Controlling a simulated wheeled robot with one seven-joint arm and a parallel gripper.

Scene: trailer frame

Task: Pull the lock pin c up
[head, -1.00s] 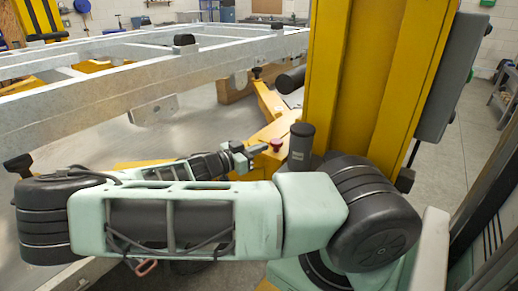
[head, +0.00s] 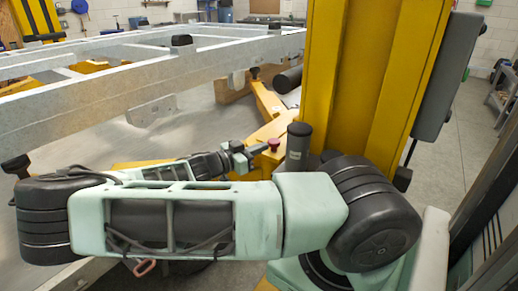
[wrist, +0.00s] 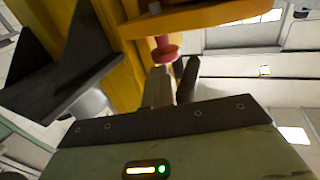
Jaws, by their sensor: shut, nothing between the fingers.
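A lock pin with a red knob (head: 274,144) stands on the yellow frame, left of the dark post in the head view. The red knob also shows in the wrist view (wrist: 165,50), under a yellow bar. My gripper (head: 260,148) is just left of the knob in the head view. In the wrist view my gripper (wrist: 176,70) has its fingers close together with nothing held, their tips right by the knob. I cannot tell whether they touch it. The pin's shaft is mostly hidden. No label shows, so I cannot confirm which pin is c.
The galvanized trailer frame (head: 110,92) spans the left. My own arm covers much of the foreground. Open floor (head: 455,140) lies to the right.

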